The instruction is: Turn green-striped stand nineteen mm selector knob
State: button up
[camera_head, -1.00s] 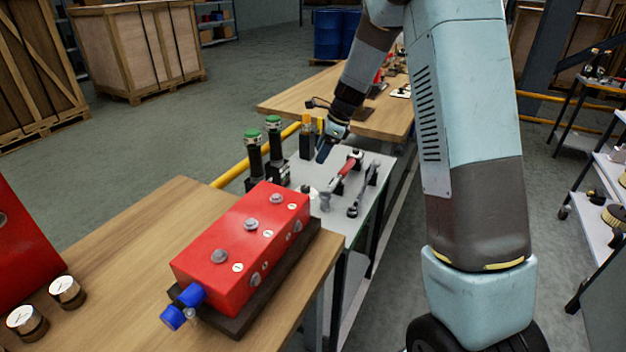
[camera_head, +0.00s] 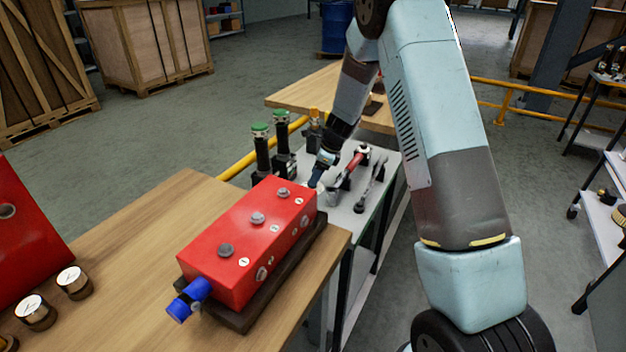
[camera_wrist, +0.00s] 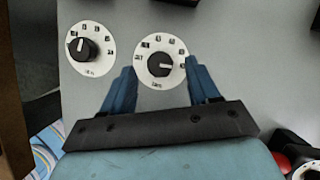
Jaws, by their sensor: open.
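In the wrist view, a round white dial with a black selector knob (camera_wrist: 161,64) lies between the tips of my open gripper (camera_wrist: 160,75). The blue fingers stand one on each side of the dial; I cannot tell whether they touch it. The knob's pointer faces right. A second white dial with a black knob (camera_wrist: 84,48) is to the left on the same grey panel (camera_wrist: 225,45). The small print under both dials is too blurred to read surely. No green stripe is clear on the panel. In the head view, my gripper (camera_head: 317,180) is low behind the red box.
In the head view, the red box (camera_head: 245,245), green-topped black posts (camera_head: 262,150) and a red-handled tool (camera_head: 350,172) stand close around my gripper.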

jog(key=shift+x, duration=1.35)
jog(key=c, duration=1)
jog(key=shift+c, duration=0.2)
